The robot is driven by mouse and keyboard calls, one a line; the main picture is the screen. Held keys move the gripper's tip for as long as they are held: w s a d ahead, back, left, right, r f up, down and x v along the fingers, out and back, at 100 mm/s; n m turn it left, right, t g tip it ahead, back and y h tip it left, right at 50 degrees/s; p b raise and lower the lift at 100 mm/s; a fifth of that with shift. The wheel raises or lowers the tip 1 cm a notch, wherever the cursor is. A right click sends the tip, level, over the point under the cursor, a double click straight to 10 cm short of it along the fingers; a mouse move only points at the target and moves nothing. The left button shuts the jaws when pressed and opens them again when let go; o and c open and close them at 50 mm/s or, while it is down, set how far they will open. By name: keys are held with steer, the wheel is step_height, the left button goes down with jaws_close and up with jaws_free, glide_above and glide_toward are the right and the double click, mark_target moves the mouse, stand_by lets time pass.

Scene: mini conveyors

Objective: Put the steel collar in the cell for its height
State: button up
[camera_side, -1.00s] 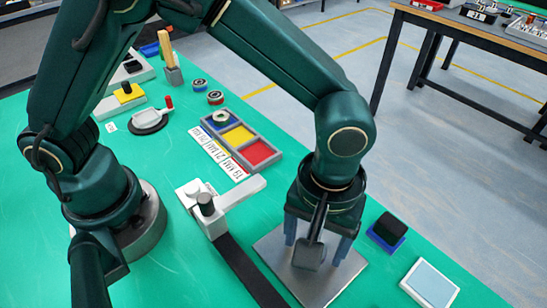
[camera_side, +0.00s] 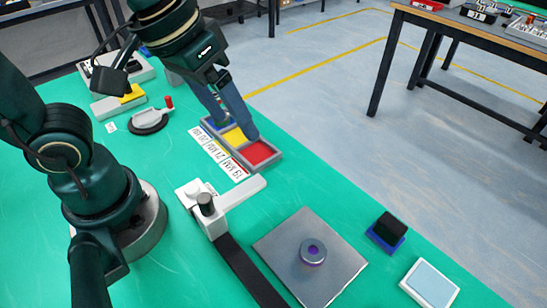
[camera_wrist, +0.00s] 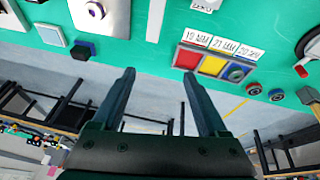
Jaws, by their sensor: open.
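A steel collar (camera_side: 313,252), a grey ring with a purplish centre, lies flat on a square metal plate (camera_side: 340,285). It also shows at the top of the wrist view (camera_wrist: 96,10). A grey tray (camera_side: 276,160) has blue, yellow (camera_wrist: 212,65) and red (camera_side: 258,152) cells. Cards (camera_wrist: 222,43) beside it read 19 MM at red, 21 MM at yellow and 20 MM at blue. Another ring (camera_wrist: 236,73) sits in the blue cell. My gripper (camera_side: 236,130) is open, its fingers over or near the tray in the side view; the wrist view (camera_wrist: 158,74) shows nothing between them.
A white gauge-like fixture (camera_side: 235,195) with a dark knob stands between tray and plate, beside a black strip (camera_side: 250,275). A black-and-blue block (camera_side: 387,232) and a pale blue pad (camera_side: 430,283) lie right of the plate. Two small round discs (camera_wrist: 253,88) lie beyond the tray.

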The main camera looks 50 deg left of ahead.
steer(key=shift+m+t+y, duration=0.3)
steer(key=shift+m+t, duration=0.3)
steer(key=shift+t, duration=0.1)
steer(key=s+a, duration=0.2)
steer(key=a, duration=0.1)
steer(key=shift+s+a+f, duration=0.2)
steer(key=shift+s+a, duration=0.1)
steer(key=shift+s, duration=0.1)
steer(key=shift+o, duration=0.5)
steer(key=shift+s+a+f, duration=0.1)
steer(key=shift+s+a, duration=0.1)
steer(key=shift+a, duration=0.05)
steer(key=m+g, duration=0.3)
steer(key=g, duration=0.2)
glide_above(314, 250)
step_height(314, 250, down, 10)
steer(key=shift+r, duration=0.25)
steer(key=shift+f, duration=2.35)
jaws_close()
